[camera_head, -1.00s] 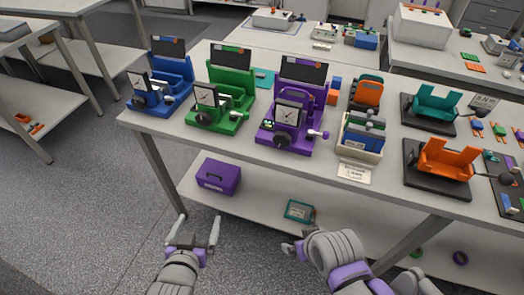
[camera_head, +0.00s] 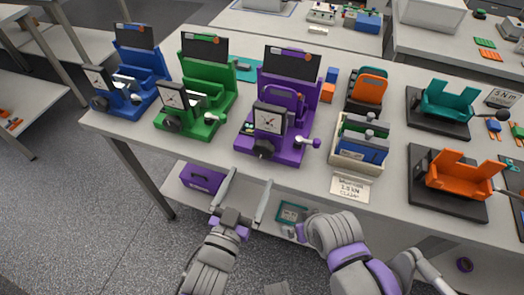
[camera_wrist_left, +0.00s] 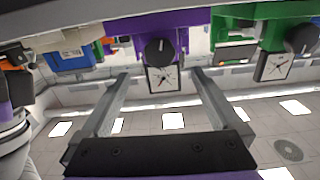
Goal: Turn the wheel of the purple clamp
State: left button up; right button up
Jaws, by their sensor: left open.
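The purple clamp (camera_head: 285,100) stands near the table's front edge, with a white-faced dial (camera_head: 268,119) at its front. Its black wheel (camera_head: 263,148) sits low at the front, facing me. My left gripper (camera_head: 249,180) is open and empty, below and in front of the wheel, apart from it. In the left wrist view, which appears upside down, the wheel (camera_wrist_left: 159,50) and dial (camera_wrist_left: 163,78) lie between and beyond the two spread fingers (camera_wrist_left: 160,88).
A green clamp (camera_head: 205,92) and a blue clamp (camera_head: 135,80) stand left of the purple one. A purple box (camera_head: 201,179) sits on the lower shelf.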

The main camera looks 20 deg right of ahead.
aim_at(261, 152)
pick_arm(q)
jog(key=x, duration=0.8)
jog(key=shift+w+d, duration=0.25)
jog(key=shift+w, duration=0.05)
jog(key=c, duration=1.4)
jog(key=shift+o, duration=0.2)
jog(key=shift+f+b, duration=0.1)
jog(key=shift+b, duration=0.25)
jog(key=n+b, duration=0.3)
jog(key=n, duration=0.2)
jog(key=shift+a+f+n, duration=0.1)
jog(key=shift+n, duration=0.3)
jog(key=shift+n+b, duration=1.15)
jog(key=shift+n, duration=0.95)
